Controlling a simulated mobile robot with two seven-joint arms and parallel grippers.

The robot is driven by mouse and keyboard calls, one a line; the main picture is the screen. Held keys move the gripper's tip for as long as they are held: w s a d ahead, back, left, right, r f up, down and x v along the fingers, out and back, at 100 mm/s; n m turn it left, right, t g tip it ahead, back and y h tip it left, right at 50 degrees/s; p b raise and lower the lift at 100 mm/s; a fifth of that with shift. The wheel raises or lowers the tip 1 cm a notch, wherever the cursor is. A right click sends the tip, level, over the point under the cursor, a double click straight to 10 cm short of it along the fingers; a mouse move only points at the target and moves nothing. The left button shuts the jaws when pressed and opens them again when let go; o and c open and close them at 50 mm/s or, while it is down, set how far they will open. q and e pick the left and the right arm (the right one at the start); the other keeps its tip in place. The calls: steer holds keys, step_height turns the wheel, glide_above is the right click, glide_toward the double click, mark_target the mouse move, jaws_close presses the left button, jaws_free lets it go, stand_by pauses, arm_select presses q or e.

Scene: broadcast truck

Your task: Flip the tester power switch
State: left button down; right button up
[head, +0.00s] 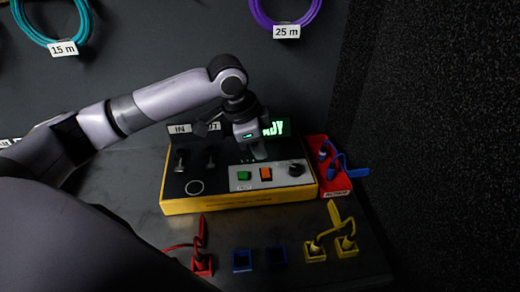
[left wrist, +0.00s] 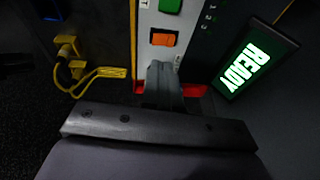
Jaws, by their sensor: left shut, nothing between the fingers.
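The tester (head: 225,199) is a black box with a yellow base on the bench. Its light grey panel carries a green button (head: 244,175), an orange rocker switch (head: 266,174) and a black knob (head: 296,169). My left gripper (head: 259,154) is shut and empty, just behind the panel near the orange switch. In the left wrist view, the shut fingers (left wrist: 161,72) point at the panel close to the orange switch (left wrist: 162,39); I cannot tell whether they touch it. A lit READY display (left wrist: 242,67) stands beside the panel, partly hidden by my gripper in the head view. My right gripper is not in view.
A red holder (head: 336,185) with blue connectors stands right of the tester. Cable coils hang on the back wall. A dark wall closes the right side.

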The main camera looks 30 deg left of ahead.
arm_select(q)
steer(key=d+v, duration=0.1)
steer(key=v, duration=0.6)
steer(key=shift+s+a+r, duration=0.15)
steer(key=shift+s+a, duration=0.15)
steer(key=shift+s, duration=0.05)
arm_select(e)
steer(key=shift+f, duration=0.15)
